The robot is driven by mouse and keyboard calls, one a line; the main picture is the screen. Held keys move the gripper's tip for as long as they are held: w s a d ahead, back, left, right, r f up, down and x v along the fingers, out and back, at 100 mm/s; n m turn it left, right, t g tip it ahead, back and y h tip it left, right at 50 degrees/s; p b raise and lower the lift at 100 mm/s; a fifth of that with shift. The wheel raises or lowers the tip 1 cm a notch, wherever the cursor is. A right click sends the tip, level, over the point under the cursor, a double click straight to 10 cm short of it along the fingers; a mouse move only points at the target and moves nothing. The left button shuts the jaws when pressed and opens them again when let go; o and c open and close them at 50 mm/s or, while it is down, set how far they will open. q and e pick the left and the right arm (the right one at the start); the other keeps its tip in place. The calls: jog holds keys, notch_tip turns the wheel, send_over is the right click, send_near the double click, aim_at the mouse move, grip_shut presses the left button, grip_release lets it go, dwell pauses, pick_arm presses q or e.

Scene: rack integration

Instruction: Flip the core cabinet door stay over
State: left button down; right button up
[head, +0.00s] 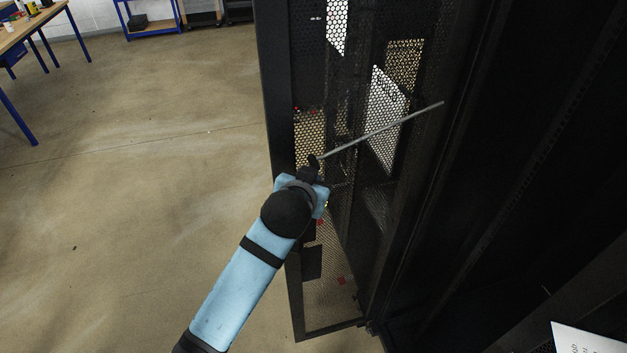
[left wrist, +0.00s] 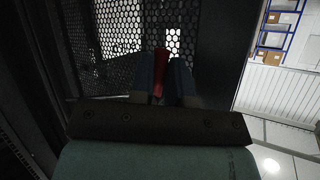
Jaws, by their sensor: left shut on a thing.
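The door stay is a thin grey rod (head: 385,127) in the head view. It slants from my left gripper up and right across the perforated cabinet door (head: 275,90), its far end near the cabinet's dark frame. My left gripper (head: 314,164) is shut on the stay's near end, beside the door. In the left wrist view the two blue-sided fingers (left wrist: 162,78) close around a red piece (left wrist: 159,62), with the door's mesh behind. Whether the rod's far end touches the cabinet cannot be told. My right gripper is not in view.
The dark, open cabinet (head: 520,150) fills the right side. A white sheet (head: 585,340) shows at the bottom right corner. A workbench (head: 30,28) and a blue shelf (head: 150,25) stand far off at upper left. The floor left of the door is clear.

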pick_arm(q)
jog(key=y, duration=0.1)
jog(key=m+g+y, duration=0.1)
jog(key=a+m+y, duration=0.1)
jog(key=shift+s+r+g, duration=0.2)
jog(key=shift+r+g, duration=0.1)
jog(key=shift+r, duration=0.05)
jog(key=shift+m, duration=0.3)
jog(key=c, duration=1.4)
grip_release()
jog(key=shift+r, duration=0.15)
